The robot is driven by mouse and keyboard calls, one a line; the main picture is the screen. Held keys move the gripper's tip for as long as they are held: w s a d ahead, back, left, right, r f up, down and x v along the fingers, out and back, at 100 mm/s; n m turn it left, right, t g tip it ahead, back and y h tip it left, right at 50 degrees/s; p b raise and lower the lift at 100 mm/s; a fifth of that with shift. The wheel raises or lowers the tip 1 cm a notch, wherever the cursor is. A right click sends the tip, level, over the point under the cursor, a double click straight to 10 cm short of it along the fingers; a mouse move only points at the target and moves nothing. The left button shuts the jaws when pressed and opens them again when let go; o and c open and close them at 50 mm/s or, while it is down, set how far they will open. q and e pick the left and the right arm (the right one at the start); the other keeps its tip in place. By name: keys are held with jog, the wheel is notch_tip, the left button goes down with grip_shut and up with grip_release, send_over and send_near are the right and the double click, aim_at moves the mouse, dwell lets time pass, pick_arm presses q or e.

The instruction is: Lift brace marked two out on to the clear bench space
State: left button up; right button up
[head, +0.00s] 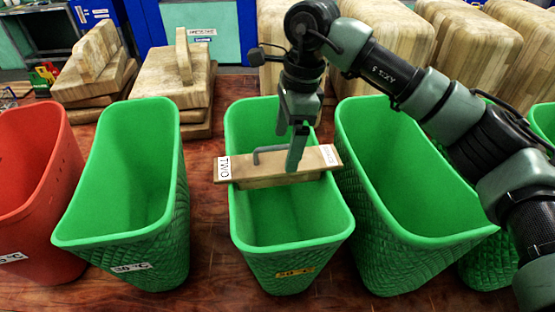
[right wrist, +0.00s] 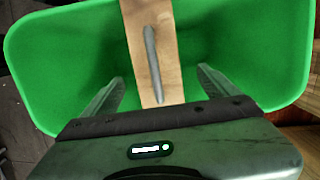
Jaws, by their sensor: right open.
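The brace (head: 278,168) is a wooden bar with a white label reading TWO at its left end and a grey handle (head: 270,149) on top. It lies across the rim of the middle green bin (head: 292,243). My right gripper (head: 294,145) is above the brace, pointing down, with its fingers apart. In the right wrist view the brace (right wrist: 139,30) and its grey handle (right wrist: 152,60) run between the two open fingers (right wrist: 157,92). No contact with the handle shows. My left gripper is in neither view.
Green bins stand left (head: 119,253) and right (head: 385,260) of the middle one, with a red bin (head: 40,235) at far left. Wooden blocks (head: 170,85) stand behind. Bare brown bench (head: 220,285) shows in narrow gaps between bins and along the front.

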aim_at(278, 161)
jog(key=shift+s+a+f+p, duration=0.25)
jog(key=shift+a+f+p, duration=0.1)
jog(key=shift+f+p, duration=0.3)
jog(key=shift+s+a+f+p, duration=0.2)
jog(key=shift+a+f+p, duration=0.1)
jog(key=shift+f+p, duration=0.3)
jog(key=shift+a+f+p, duration=0.15)
jog(key=shift+f+p, duration=0.05)
jog(key=shift+f, duration=0.45)
jog(key=shift+a+f+p, duration=0.15)
jog(key=shift+f+p, duration=0.05)
jog(key=shift+f, duration=0.4)
jog(key=shift+w+f, duration=0.1)
jog(key=shift+f, duration=0.3)
jog(key=c, duration=1.7)
grip_shut()
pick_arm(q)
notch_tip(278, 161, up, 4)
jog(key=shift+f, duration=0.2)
